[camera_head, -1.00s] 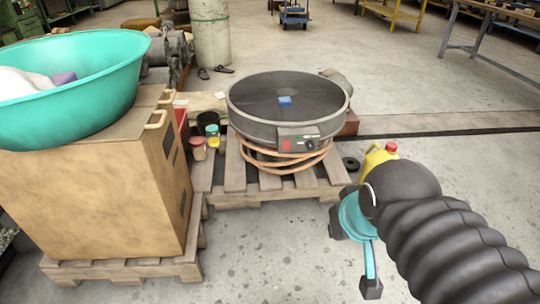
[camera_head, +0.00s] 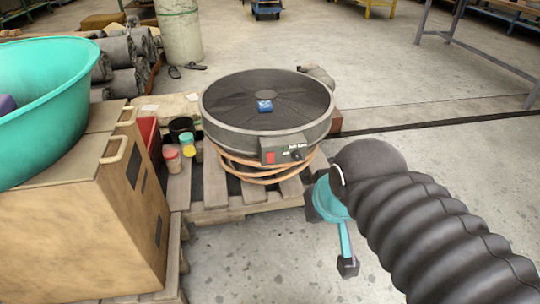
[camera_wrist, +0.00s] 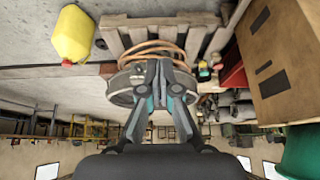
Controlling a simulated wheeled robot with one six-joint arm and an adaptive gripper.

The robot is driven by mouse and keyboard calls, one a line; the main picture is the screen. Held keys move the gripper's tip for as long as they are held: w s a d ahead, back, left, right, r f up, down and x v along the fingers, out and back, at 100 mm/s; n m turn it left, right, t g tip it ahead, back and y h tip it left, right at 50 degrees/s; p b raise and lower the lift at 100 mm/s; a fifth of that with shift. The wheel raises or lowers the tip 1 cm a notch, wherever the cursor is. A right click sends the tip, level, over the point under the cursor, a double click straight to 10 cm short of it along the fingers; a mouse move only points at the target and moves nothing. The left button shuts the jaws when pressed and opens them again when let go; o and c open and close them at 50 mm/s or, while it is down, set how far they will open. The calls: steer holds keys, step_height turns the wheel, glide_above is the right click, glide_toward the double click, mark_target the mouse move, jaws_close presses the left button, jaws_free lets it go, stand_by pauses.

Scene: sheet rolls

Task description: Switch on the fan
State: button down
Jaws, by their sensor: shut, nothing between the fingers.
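The fan is a wide, dark round drum fan (camera_head: 267,104) with a blue badge at its centre, standing on a wooden pallet. Its front control box (camera_head: 284,149) carries a red switch (camera_head: 270,157) at left and a dark knob (camera_head: 297,154) at right. In the wrist view, which is upside down, the fan (camera_wrist: 120,90) lies beyond my gripper (camera_wrist: 162,65). My gripper's fingers are together and empty, and they cover part of the fan and its control box. In the head view my arm is right of and nearer than the fan, and the fingers are mostly hidden.
Orange hose coils (camera_head: 240,169) lie under the fan on the pallet (camera_head: 243,198). Jars (camera_head: 172,160) stand left of it. A wooden cabinet (camera_head: 75,235) bearing a teal basin (camera_head: 45,110) fills the left. A yellow jug (camera_wrist: 72,35) shows in the wrist view. Floor at right is open.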

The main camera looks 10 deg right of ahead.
steer(key=w+a+f+m+g+y, duration=0.2)
steer(key=w+f+m+y, duration=0.3)
steer(key=w+m, duration=0.45)
steer(key=w+a+f+m+g+y, duration=0.25)
steer(key=w+f+m+y, duration=0.3)
steer(key=m, duration=0.75)
steer(key=w+d+f+m+t+y, duration=0.1)
steer(key=w+d+f+m+t, duration=1)
steer(key=m, duration=1.2)
steer(key=w+d+f, duration=0.3)
steer(key=shift+w+m, duration=0.25)
steer(key=shift+m, duration=0.1)
glide_toward(268, 162)
steer(key=shift+x, duration=3.15)
